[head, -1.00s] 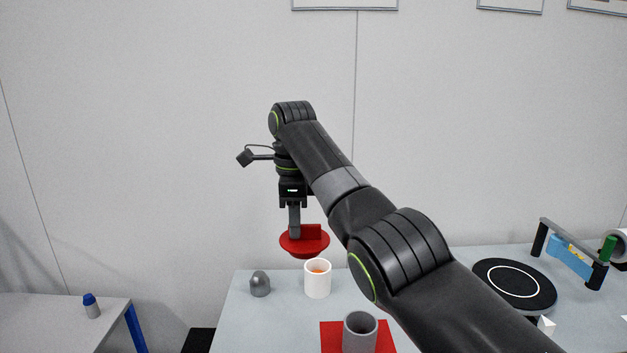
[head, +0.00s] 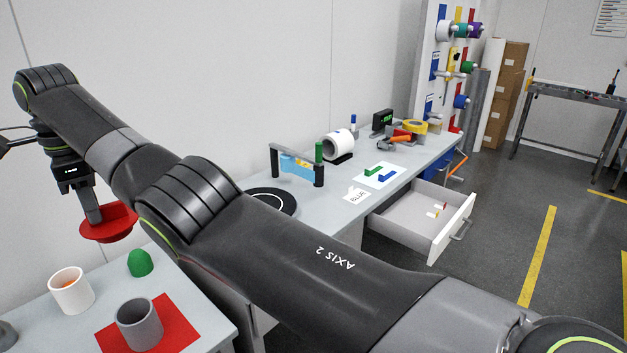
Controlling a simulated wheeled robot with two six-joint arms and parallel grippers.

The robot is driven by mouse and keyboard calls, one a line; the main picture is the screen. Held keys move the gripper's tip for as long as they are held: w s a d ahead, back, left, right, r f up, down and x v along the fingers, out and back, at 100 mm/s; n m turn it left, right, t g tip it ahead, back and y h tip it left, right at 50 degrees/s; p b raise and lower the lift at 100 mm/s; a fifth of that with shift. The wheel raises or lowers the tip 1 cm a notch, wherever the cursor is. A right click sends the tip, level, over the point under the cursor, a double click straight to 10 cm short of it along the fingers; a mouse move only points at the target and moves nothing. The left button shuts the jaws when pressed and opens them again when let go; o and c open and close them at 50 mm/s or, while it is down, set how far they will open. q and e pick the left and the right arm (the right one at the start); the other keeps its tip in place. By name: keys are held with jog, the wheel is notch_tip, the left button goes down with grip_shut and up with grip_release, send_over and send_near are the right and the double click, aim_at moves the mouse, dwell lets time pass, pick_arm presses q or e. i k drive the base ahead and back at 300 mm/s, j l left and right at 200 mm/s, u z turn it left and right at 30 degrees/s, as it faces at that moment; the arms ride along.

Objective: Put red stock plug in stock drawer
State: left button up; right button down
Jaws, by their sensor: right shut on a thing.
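My right gripper (head: 93,212) is at the left of the head view, pointing down. It is shut on a red round piece with a wide rim (head: 108,226), which I take for the red stock plug. The piece is held in the air above the near table, and the fingers partly hide it. An open white drawer (head: 400,218) sticks out from under the long bench at right, with a few small red, yellow and white items inside. It is well away from the gripper. My left gripper is not in view.
Below the gripper, a white cup (head: 71,290), a green dome (head: 140,263) and a grey cup (head: 139,324) on a red mat (head: 178,332) stand on the near table. Floor beyond the drawer is clear.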

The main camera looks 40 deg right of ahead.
aim_at(416, 210)
jog(key=i+l+z, duration=0.25)
jog(key=l, duration=0.25)
jog(key=i+l+z, duration=0.3)
jog(key=l, duration=0.15)
jog(key=i+l+z, duration=0.25)
jog(key=l, duration=0.2)
jog(key=i+l, duration=0.25)
jog(key=l, duration=0.15)
jog(key=i+l, duration=0.25)
jog(key=l+z, duration=0.05)
jog(key=l, duration=0.05)
